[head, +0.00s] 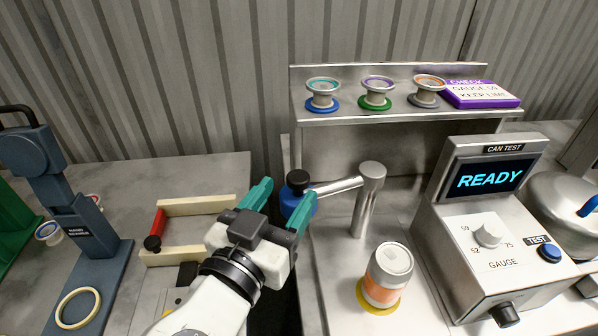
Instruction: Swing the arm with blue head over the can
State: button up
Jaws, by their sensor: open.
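The swing arm (337,187) is a metal bar that reaches left from a silver post (368,200). Its blue head (299,204) with a black knob (298,179) on top is at the bar's left end, away from the can. The can (388,273), white with an orange band, stands upright on a yellow disc (366,302) to the right and nearer. My gripper (279,205) is open, with teal fingers, at the blue head. One finger overlaps the head in the picture; I cannot tell whether they touch.
A CAN TEST box (478,235) with a READY screen stands right of the can. A shelf (400,115) behind holds several spools and a purple box (481,94). A blue hand seamer (72,230) and a cream frame with a red handle (158,228) are at left.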

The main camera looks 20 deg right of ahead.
aim_at(294, 185)
jog(key=shift+p+x, duration=0.35)
jog(key=shift+x, duration=2.35)
grip_shut()
